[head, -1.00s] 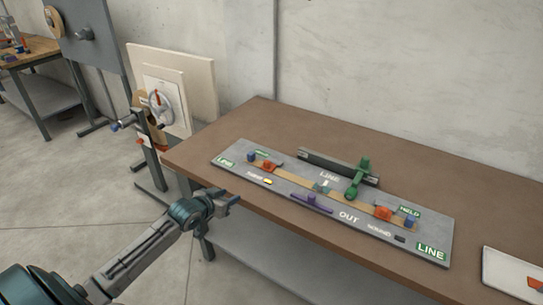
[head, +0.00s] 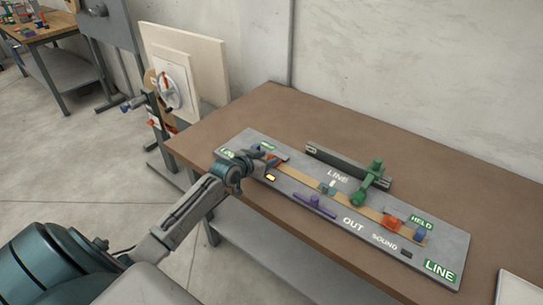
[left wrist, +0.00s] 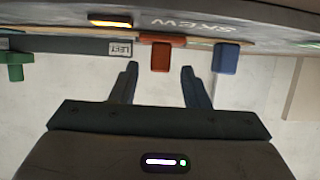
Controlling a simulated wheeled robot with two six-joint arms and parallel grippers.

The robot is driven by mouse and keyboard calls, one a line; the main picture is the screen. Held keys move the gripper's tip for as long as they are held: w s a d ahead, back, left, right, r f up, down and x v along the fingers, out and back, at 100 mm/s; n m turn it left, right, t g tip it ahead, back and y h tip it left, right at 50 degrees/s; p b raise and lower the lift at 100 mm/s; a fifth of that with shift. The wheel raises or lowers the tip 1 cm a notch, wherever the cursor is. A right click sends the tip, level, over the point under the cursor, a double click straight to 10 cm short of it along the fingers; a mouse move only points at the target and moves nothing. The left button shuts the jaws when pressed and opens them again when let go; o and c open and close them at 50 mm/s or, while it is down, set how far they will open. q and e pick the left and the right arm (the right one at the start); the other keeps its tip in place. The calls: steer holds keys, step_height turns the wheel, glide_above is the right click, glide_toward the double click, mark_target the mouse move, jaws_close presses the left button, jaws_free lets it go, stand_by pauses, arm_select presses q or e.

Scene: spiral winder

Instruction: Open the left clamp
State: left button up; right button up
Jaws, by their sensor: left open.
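The panel (head: 345,228) lies on the brown table, with a strip along it. The left clamp's red-orange part (left wrist: 161,57) shows in the left wrist view beside a blue block (left wrist: 226,58); a label near it reads LEFT. In the head view, my left gripper (head: 264,157) is at the panel's left end and hides most of this clamp. In the wrist view, my left gripper (left wrist: 158,70) is open, with the red-orange part ahead between its fingertips; I cannot tell whether they touch it. My right gripper is not in view.
A green lever (head: 368,182) stands mid-panel by a dark rail (head: 325,158). A purple handle (head: 314,206) is at the front edge. Another orange clamp (head: 391,223) and blue block (head: 420,234) are at the right end. The table behind is clear.

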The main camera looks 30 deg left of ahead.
mark_target(270, 157)
arm_select(q)
steer(key=shift+x, duration=1.55)
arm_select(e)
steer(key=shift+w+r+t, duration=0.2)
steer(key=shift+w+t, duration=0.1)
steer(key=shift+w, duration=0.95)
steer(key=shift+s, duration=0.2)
